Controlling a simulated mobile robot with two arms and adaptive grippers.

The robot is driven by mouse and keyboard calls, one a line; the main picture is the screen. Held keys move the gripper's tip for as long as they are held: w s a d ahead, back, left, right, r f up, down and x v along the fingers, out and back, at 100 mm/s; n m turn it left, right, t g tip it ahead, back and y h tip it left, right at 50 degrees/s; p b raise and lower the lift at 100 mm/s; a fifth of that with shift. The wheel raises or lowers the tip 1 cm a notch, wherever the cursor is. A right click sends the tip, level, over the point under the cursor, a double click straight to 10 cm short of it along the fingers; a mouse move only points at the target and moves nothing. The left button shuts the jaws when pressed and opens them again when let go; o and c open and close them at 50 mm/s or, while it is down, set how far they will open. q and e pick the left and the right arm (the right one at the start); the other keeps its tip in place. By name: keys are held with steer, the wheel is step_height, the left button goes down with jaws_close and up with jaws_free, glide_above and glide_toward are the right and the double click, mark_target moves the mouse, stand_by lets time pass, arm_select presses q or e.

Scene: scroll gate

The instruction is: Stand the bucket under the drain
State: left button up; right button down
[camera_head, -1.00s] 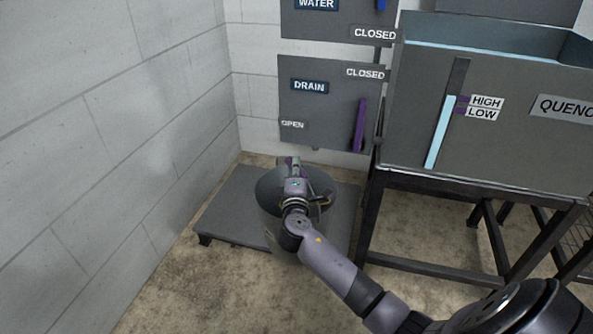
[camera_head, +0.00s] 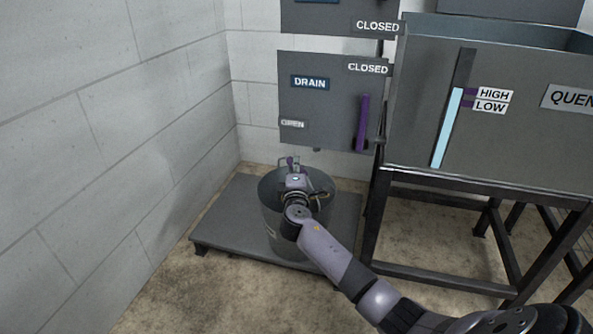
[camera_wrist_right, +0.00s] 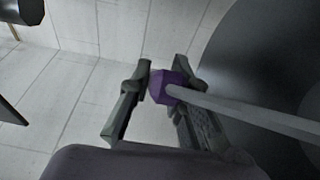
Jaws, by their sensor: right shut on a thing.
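The grey bucket (camera_head: 270,222) is upright at the low dark platform, below the drain panel (camera_head: 325,118). I cannot tell whether its base touches the platform. A small drain outlet (camera_head: 316,149) shows under the panel's lower edge, just behind and above the bucket. My right gripper (camera_head: 291,163) is over the bucket, and my arm hides part of its mouth and side. In the right wrist view, the gripper (camera_wrist_right: 160,88) is shut on the purple grip (camera_wrist_right: 166,86) of the bucket's handle. The dark bucket (camera_wrist_right: 270,50) fills the right there. My left gripper is not in view.
The platform (camera_head: 225,222) has bare room left of the bucket. A block wall (camera_head: 110,130) is at the left. The quench tank (camera_head: 520,140) stands at the right on a black frame (camera_head: 368,215). A purple drain lever (camera_head: 362,123) is near CLOSED.

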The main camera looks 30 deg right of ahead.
steer(key=shift+r, duration=0.15)
steer(key=c, duration=1.9)
jaws_free()
steer(key=shift+f, duration=0.25)
steer(key=shift+c, duration=0.2)
steer(key=o, duration=0.5)
steer(key=shift+c, duration=0.2)
steer(key=shift+r, duration=0.1)
